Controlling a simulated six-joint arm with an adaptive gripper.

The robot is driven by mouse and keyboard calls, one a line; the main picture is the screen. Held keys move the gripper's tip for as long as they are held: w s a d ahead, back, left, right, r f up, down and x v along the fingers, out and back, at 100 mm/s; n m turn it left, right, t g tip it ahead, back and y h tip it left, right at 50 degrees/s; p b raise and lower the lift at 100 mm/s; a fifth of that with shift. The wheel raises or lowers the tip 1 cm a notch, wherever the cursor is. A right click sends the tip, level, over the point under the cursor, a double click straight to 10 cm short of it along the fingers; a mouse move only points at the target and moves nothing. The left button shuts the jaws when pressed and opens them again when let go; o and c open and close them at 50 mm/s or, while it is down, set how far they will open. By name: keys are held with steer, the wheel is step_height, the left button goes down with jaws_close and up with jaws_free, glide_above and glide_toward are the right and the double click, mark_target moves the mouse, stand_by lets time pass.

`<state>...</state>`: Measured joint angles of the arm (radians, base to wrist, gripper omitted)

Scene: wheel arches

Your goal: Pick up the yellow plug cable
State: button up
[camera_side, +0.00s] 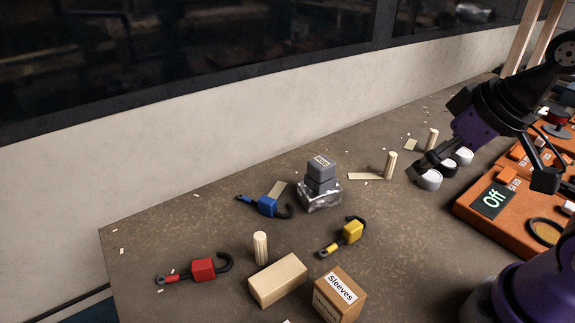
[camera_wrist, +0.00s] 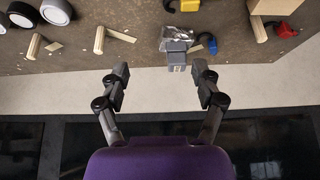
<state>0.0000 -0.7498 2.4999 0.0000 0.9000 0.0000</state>
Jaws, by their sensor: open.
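The yellow plug cable (camera_side: 350,232) lies on the table in the side view, a yellow block with a black curved cable and a dark prong end. In the wrist view the yellow plug (camera_wrist: 188,5) shows only partly, at the top edge. My gripper (camera_side: 483,172) is open and empty, up at the right, well apart from the yellow plug. In the wrist view my gripper's two fingers (camera_wrist: 160,70) are spread with nothing between them.
A blue plug (camera_side: 267,205), a red plug (camera_side: 203,269), grey blocks (camera_side: 321,170) on a silvery base, wooden dowels (camera_side: 390,165), a wooden block (camera_side: 277,280) and a "Sleeves" box (camera_side: 340,295) surround it. A wall runs behind.

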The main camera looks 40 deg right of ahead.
steer(key=w+a+f+g, duration=0.1)
steer(key=w+a+g, duration=0.1)
steer(key=w+g, duration=0.15)
steer(key=g, duration=0.2)
glide_above(354, 226)
steer(key=f, duration=0.9)
steer(key=shift+w+f, duration=0.15)
steer(key=shift+w, duration=0.05)
step_height(354, 226, down, 6)
steer(key=shift+s+r, duration=0.1)
steer(key=shift+s, duration=0.05)
steer(key=c, duration=1)
